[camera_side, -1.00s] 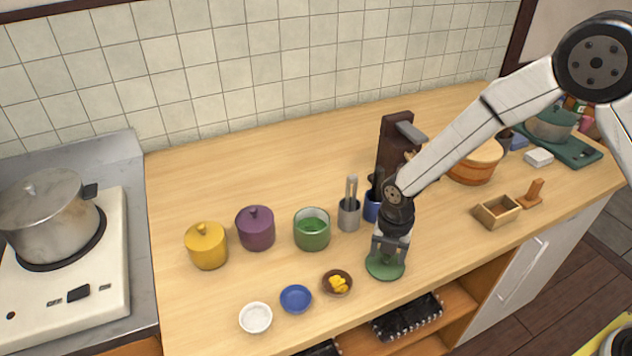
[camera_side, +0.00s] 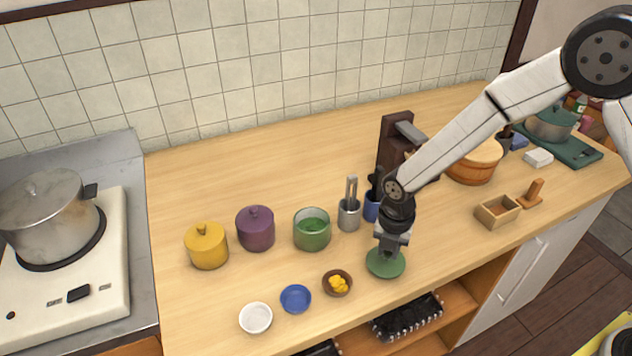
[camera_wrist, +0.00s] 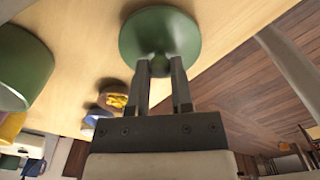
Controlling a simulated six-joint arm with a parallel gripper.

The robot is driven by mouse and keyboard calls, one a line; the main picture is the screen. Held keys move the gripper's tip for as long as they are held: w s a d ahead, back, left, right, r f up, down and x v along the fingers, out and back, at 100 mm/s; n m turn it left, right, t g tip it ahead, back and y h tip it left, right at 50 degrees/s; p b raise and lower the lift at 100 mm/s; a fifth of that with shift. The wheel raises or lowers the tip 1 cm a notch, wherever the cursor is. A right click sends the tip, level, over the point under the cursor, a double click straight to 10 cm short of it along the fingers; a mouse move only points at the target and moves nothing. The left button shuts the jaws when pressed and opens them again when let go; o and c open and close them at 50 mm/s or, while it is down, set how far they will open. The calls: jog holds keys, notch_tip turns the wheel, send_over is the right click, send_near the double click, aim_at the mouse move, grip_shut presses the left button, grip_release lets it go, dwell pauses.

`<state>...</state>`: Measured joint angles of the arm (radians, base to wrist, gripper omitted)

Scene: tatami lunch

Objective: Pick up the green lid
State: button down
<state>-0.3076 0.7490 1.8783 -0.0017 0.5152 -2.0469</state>
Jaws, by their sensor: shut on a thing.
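The green lid (camera_side: 386,264) is a round disc near the front edge of the wooden counter. My gripper (camera_side: 390,247) is directly over it, pointing down. In the wrist view the lid (camera_wrist: 150,32) lies just past my fingertips, and my gripper (camera_wrist: 159,64) is shut on its central knob, which the fingers partly hide. I cannot tell whether the lid is touching the counter. The open green pot (camera_side: 312,232) stands to the left, with green contents inside.
A brown bowl with yellow pieces (camera_side: 338,283), a blue dish (camera_side: 296,298) and a white dish (camera_side: 256,317) are left of the lid. A grey utensil cup (camera_side: 349,214) and a blue cup (camera_side: 371,205) stand behind. Purple (camera_side: 256,229) and yellow (camera_side: 207,246) lidded pots stand further left.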

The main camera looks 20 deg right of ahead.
jog(key=shift+r, duration=0.5)
jog(key=s+d+r, duration=0.3)
jog(key=s+r, duration=0.8)
jog(key=s, duration=0.2)
jog(key=shift+s+d, duration=0.2)
jog(key=shift+s, duration=0.05)
jog(key=shift+w, duration=0.1)
jog(key=r, duration=0.2)
send_over(372, 264)
jog(key=w+a+f, duration=0.1)
jog(key=w+a, duration=0.7)
jog(key=w, duration=0.5)
